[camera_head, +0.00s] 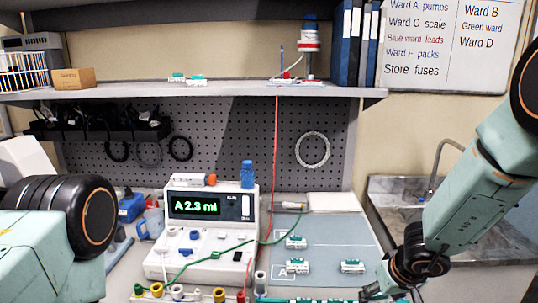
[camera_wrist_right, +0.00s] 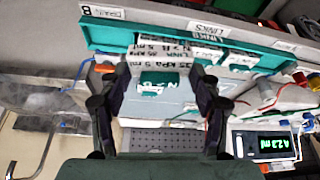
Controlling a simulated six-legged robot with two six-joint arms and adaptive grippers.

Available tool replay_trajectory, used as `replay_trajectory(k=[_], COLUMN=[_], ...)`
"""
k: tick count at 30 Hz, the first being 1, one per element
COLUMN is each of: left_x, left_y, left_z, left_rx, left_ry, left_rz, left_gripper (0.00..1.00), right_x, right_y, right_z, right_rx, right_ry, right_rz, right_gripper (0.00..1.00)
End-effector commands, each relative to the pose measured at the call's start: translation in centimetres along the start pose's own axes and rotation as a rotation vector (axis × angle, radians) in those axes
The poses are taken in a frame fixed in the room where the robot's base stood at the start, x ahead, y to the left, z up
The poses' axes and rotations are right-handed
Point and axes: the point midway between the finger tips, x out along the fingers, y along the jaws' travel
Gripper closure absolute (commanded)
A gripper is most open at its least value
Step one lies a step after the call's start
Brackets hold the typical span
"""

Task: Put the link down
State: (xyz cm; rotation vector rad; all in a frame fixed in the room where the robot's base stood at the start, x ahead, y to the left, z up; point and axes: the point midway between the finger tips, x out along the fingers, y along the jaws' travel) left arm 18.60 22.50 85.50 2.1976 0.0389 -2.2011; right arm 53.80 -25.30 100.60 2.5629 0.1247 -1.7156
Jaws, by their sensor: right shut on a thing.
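My right gripper (camera_head: 388,290) is low at the bottom right in the head view. In the right wrist view my right gripper (camera_wrist_right: 158,88) is shut on a white and teal link (camera_wrist_right: 160,58) with printed lettering, including "LINK" and "5 ml". The held link is close to a teal tray (camera_wrist_right: 108,36) labelled "LINKS"; whether they touch is unclear. Other links (camera_wrist_right: 240,62) sit along this tray. In the head view, three links (camera_head: 296,242) (camera_head: 296,266) (camera_head: 351,266) lie on the grey-blue mat (camera_head: 330,230). My left arm shows, but its gripper is out of frame.
The pump (camera_head: 205,230) with display "A 2.3 ml" stands left of the mat, with a green lead running across its front. Coloured sockets (camera_head: 180,292) line the front edge. A sink (camera_head: 410,200) is at right. The mat has bare areas between links.

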Motion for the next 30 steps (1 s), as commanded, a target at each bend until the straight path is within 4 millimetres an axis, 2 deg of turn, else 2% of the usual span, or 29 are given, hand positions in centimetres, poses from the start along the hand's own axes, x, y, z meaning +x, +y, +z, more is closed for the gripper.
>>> replay_trajectory(k=[1,11,21,30], left_x=[1.3,6.8,12.3,15.8], left_y=[0.0,-0.1,-0.1,-0.1], left_z=[0.0,0.0,0.0,0.0], left_rx=[0.000,0.000,0.000,0.000], left_ry=[0.000,0.000,0.000,0.000], left_rz=[0.000,0.000,0.000,0.000], left_gripper=[0.60,0.60,0.60,0.60], right_x=[0.7,2.2,3.5,4.0], right_y=[-0.4,-3.1,-6.0,-7.8], right_z=[0.6,4.3,9.1,12.7], right_rx=[-0.024,-0.270,-0.546,-0.738], right_ry=[0.003,-0.007,-0.004,0.002], right_rz=[-0.013,-0.115,-0.229,-0.309], right_gripper=[0.68,0.68,0.68,0.68])
